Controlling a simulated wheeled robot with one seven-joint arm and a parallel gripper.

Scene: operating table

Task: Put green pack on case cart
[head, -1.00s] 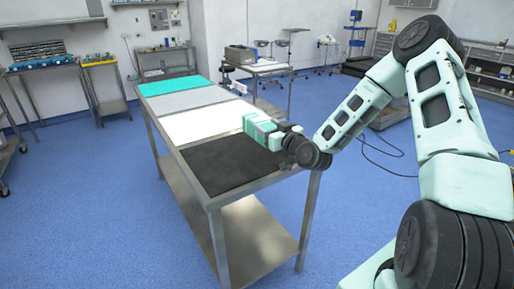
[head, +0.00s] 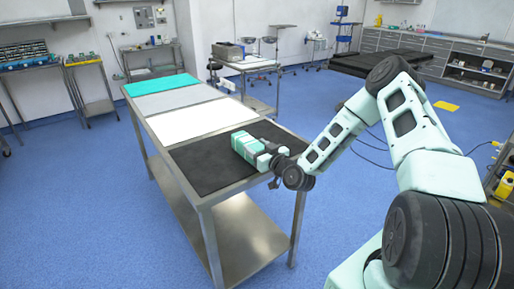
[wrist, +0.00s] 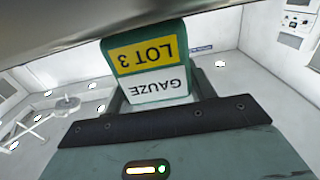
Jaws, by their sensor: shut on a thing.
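My gripper (head: 258,151) is shut on the green pack (head: 242,141), low over the black mat (head: 200,168) of a long steel table. In the wrist view, the green pack (wrist: 155,93) shows a yellow "LOT 3" and white "GAUZE" label, appearing upside down. Whether the pack touches the mat cannot be told. The steel table (head: 207,198) has a lower shelf and teal, grey, white and black sections on top. No sign marks it as the case cart.
The white (head: 195,119), grey (head: 175,100) and teal (head: 160,85) sections are bare. A smaller steel table (head: 252,65) with a grey box stands behind. Side tables with bins stand at the left wall. Cables lie on the blue floor at right.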

